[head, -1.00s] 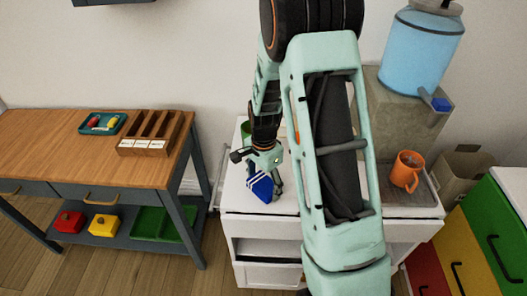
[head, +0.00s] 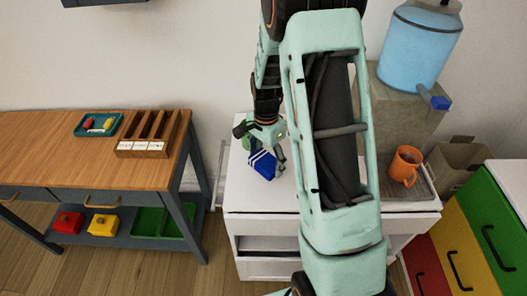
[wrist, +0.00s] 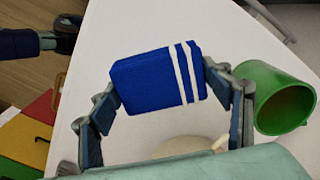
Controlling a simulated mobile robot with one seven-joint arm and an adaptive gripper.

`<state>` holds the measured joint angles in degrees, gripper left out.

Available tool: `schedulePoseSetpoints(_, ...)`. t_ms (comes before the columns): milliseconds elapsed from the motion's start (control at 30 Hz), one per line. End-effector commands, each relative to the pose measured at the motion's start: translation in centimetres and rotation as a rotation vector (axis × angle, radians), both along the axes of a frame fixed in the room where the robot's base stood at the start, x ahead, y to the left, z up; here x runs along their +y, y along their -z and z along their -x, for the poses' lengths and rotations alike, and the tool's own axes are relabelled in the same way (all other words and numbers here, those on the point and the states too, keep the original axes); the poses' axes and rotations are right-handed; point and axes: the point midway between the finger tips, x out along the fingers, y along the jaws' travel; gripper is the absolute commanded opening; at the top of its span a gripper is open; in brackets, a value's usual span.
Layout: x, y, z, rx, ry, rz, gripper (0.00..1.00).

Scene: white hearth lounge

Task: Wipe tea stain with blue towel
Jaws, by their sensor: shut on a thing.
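The blue towel (head: 262,163) is a folded block with white stripes. My gripper (head: 268,146) is shut on it over the left part of the white cabinet top (head: 238,196). In the wrist view the towel (wrist: 150,80) sits between the two fingers of my gripper (wrist: 160,84), one at each end. I cannot tell if the towel touches the surface. No other stain shows.
A green cup (wrist: 268,100) is close to the right finger in the wrist view. An orange mug (head: 404,166) and a blue water dispenser (head: 418,48) stand right of my arm. A wooden table (head: 60,150) is at left, coloured drawers (head: 490,225) at right.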

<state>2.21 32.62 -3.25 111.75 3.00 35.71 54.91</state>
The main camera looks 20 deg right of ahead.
Motion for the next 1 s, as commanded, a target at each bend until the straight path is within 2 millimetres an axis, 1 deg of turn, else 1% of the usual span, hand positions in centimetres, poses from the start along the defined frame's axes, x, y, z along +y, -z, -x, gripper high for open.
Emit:
schedulePoseSetpoints(33, -0.2, -0.8, -0.1, -0.001, 0.001, 0.000, 0.49)
schedulePoseSetpoints(100, -0.3, -1.5, -0.1, 0.000, 0.000, 0.000, 0.49)
schedulePoseSetpoints(300, -0.7, -2.8, -0.1, 0.000, -0.002, 0.000, 0.49)
schedulePoseSetpoints(1000, -0.8, -2.8, -0.2, 0.000, -0.002, 0.000, 0.49)
